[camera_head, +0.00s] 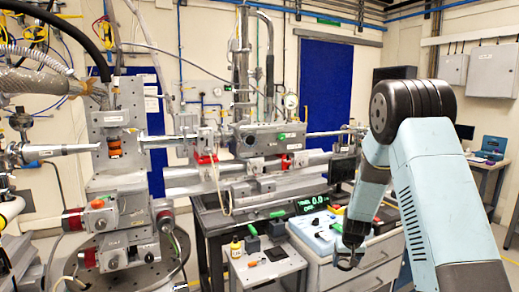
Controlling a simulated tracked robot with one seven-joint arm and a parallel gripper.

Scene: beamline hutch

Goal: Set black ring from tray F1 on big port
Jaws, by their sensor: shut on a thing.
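My gripper (347,262) hangs at the end of my arm, low and right of centre, in front of the white drawer cabinet. It is shut on a small dark thing, which looks like the black ring (345,266); its outline merges with the dark fingers. I cannot read any tray label. I cannot tell which opening on the beamline apparatus is the big port.
The metal beamline apparatus (115,190) fills the left. A green-lit display (311,204) sits behind the cabinet (375,275). A desk with a laptop is far right.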

